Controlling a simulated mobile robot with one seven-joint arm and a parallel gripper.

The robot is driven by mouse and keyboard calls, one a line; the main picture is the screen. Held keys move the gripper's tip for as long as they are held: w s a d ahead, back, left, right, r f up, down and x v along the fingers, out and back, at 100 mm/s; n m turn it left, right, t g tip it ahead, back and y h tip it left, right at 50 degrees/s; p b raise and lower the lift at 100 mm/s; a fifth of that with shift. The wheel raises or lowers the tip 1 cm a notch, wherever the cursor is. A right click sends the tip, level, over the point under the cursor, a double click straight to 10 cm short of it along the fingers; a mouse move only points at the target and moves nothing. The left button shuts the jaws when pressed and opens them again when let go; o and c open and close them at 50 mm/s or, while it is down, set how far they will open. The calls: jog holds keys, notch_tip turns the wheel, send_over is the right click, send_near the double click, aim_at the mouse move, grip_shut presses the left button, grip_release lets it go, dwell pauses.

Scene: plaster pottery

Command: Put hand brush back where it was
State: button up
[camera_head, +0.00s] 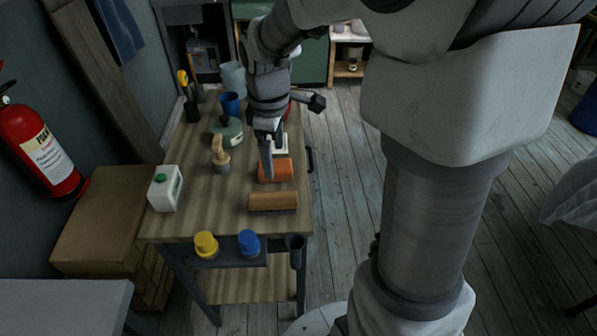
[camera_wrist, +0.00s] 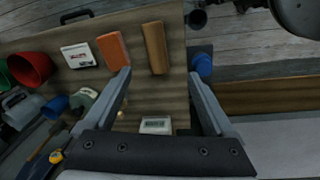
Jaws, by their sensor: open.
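A long light-brown wooden block (camera_head: 273,201), which looks like the hand brush, lies near the front right of the workbench (camera_head: 185,219). Its bristles cannot be made out. It also shows in the wrist view (camera_wrist: 155,47), beyond and between the fingertips, touched by neither. My gripper (camera_head: 268,158) is above the bench, over or just behind the orange block (camera_head: 277,170). In the wrist view my gripper (camera_wrist: 158,82) has its fingers wide apart with nothing held between them. One finger hides part of the bench beside the orange block.
A white canister with green cap (camera_head: 165,190) and a wooden-handled tool (camera_head: 220,153) stand left. A green pot (camera_head: 227,132) and blue cup (camera_head: 230,103) stand behind. Yellow (camera_head: 206,244) and blue (camera_head: 249,242) bottles sit at the front ledge. Bare bench lies left of the wooden block.

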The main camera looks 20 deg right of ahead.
jog(key=s+r+m+t, duration=0.2)
jog(key=s+r+m, duration=0.3)
jog(key=s, duration=0.3)
jog(key=s+r+m+t, duration=0.2)
jog(key=s+r+m, duration=0.3)
jog(key=s, duration=0.4)
jog(key=shift+m, duration=0.7)
